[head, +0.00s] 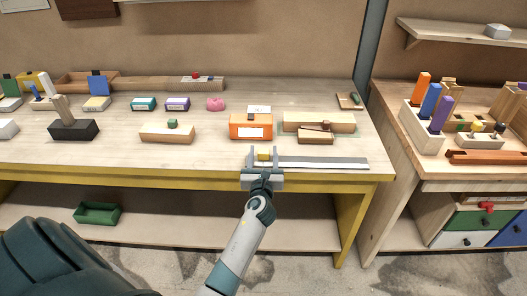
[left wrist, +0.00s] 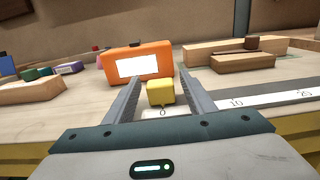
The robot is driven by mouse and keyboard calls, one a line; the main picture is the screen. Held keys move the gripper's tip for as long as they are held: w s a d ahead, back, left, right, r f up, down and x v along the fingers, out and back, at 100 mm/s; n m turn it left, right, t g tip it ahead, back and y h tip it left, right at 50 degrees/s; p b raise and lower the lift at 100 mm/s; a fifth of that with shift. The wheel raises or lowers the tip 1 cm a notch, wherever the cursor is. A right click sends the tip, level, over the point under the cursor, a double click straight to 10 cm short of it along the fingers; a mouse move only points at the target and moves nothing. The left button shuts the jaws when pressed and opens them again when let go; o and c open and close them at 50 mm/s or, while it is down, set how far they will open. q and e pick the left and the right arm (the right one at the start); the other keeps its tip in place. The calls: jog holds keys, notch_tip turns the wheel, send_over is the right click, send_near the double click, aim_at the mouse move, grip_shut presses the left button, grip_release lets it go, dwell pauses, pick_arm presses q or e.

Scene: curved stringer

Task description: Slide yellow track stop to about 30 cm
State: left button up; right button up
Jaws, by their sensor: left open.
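The yellow track stop (head: 264,157) is a small block near the left end of a grey ruled track (head: 320,163) along the table's front edge. In the left wrist view the stop (left wrist: 160,92) stands by the 0 mark, and the track (left wrist: 270,97) shows 10 and 20 to the right. My left gripper (head: 264,156) is open, with one finger on each side of the stop. In the left wrist view the fingers (left wrist: 160,98) show gaps to the stop, most clearly on the right. My right gripper is not in view.
An orange box (head: 251,131) with a white label stands behind the stop. Wooden blocks (head: 318,137) lie behind the track's middle. A wooden piece with a green knob (head: 167,136) lies to the left. The track right of my gripper looks clear.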

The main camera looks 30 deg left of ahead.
pick_arm(q)
jog(key=shift+w+a, duration=0.25)
jog(key=shift+w, duration=0.1)
grip_shut()
jog(key=shift+d, duration=0.15)
